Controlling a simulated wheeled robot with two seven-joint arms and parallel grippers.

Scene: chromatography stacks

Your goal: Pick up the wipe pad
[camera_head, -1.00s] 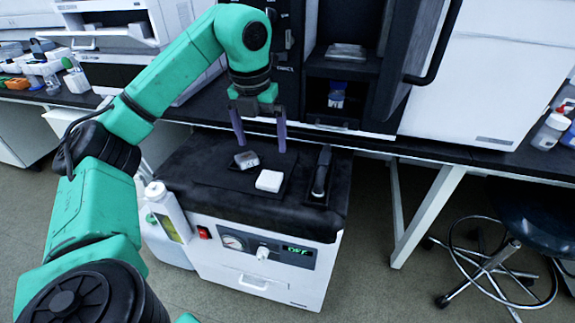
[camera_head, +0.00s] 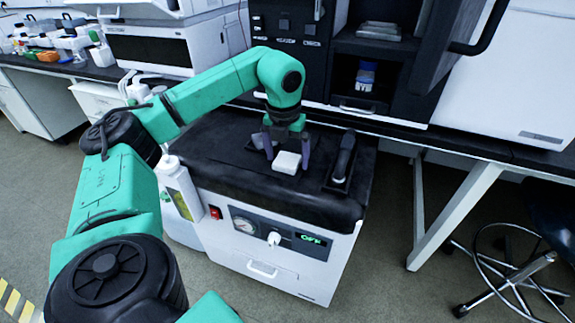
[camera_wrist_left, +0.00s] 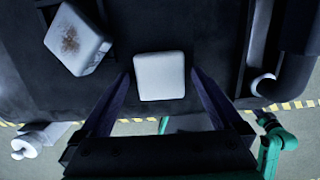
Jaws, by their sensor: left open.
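The white wipe pad (camera_head: 286,163) lies on the dark top of a white cabinet unit. It also shows in the left wrist view (camera_wrist_left: 160,77), a clean rounded white block. My left gripper (camera_head: 288,161) is open and points down over the pad. In the left wrist view its purple fingers (camera_wrist_left: 161,74) stand to either side of the pad, with gaps between; I cannot tell their exact height. A second pale block with a brown stain (camera_wrist_left: 78,40) lies beside it; in the head view it is mostly hidden behind my gripper. My right gripper is not in view.
A black handled tool (camera_head: 344,158) rests in a tray right of the pad. The unit's front has a gauge and a green display (camera_head: 311,239). A white bottle (camera_head: 180,188) stands at its left. The black bench (camera_head: 395,127) with instruments lies behind.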

